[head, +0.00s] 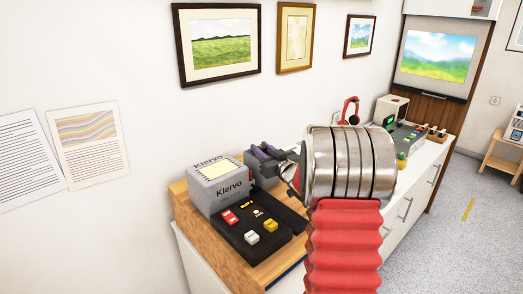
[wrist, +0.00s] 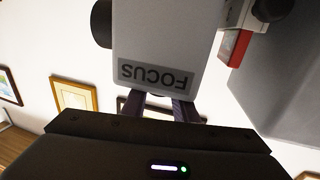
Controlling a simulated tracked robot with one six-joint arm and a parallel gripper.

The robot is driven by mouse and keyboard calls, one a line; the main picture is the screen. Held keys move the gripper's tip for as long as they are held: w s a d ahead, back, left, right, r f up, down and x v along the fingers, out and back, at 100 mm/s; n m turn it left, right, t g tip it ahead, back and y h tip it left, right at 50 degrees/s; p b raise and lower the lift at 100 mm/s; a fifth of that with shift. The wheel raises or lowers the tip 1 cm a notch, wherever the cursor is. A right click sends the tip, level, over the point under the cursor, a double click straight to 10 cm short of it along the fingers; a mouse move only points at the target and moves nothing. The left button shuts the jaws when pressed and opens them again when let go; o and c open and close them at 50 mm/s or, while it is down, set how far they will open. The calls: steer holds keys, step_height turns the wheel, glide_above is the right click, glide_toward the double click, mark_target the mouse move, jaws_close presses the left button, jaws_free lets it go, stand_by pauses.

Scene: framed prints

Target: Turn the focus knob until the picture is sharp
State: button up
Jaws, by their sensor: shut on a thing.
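A grey box marked Klervo (head: 219,190) stands on a wooden board at the left end of the white counter. My gripper (head: 264,152), with purple fingers, is at its right side. In the wrist view a light grey housing with an upside-down FOCUS label (wrist: 156,78) fills the top middle. My fingers (wrist: 164,102) reach behind its lower edge and are shut on a part hidden there, which I take to be the focus knob. The landscape picture (head: 437,57) on the screen at the far right looks soft, with blurred hills and clouds.
A black panel (head: 258,240) with red, white and yellow switches lies in front of the box. Framed prints (head: 218,44) hang on the wall. Red headphones (head: 349,112) and other devices stand further along the counter. The floor (head: 470,250) at the right is mostly clear.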

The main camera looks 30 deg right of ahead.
steer(key=shift+a+m+g+h, duration=0.1)
steer(key=shift+m+g+h, duration=0.2)
steer(key=shift+m+h, duration=1)
steer(key=shift+h, duration=0.7)
steer(key=o, duration=1.1)
steer(key=shift+c, duration=0.2)
steer(key=shift+s, duration=0.1)
steer(key=v, duration=1.3)
steer(key=shift+s, duration=0.25)
steer(key=shift+a, duration=0.1)
